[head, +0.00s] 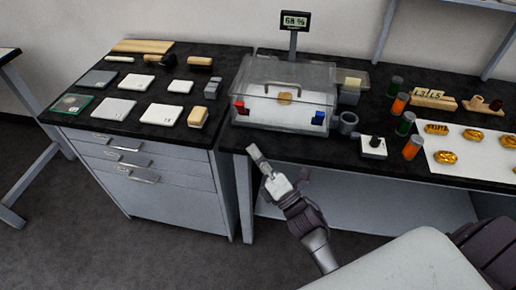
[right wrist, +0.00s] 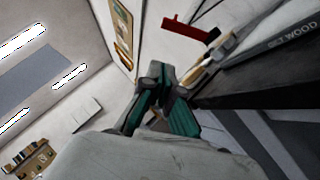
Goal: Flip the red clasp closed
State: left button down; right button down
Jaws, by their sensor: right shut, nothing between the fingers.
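The red clasp (head: 240,107) is on the front left of a clear lidded box (head: 285,75) on the dark bench. It looks tilted away from the box front, but it is small here and I cannot tell its exact angle. My right gripper (head: 256,156) is shut and empty, in front of the bench edge, below and apart from the clasp. Its fingers (right wrist: 162,80) also show in the right wrist view. My left gripper is not in view.
A blue clasp (head: 318,118) is on the box's front right. White tiles (head: 160,114) and a yellowish block (head: 198,116) lie left. A display (head: 294,21) stands behind.

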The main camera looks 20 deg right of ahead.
aim_at(241, 107)
jog(key=w+r+p, duration=0.3)
jog(key=w+r, duration=0.2)
jog(key=w, duration=0.3)
jog(key=shift+w, duration=0.3)
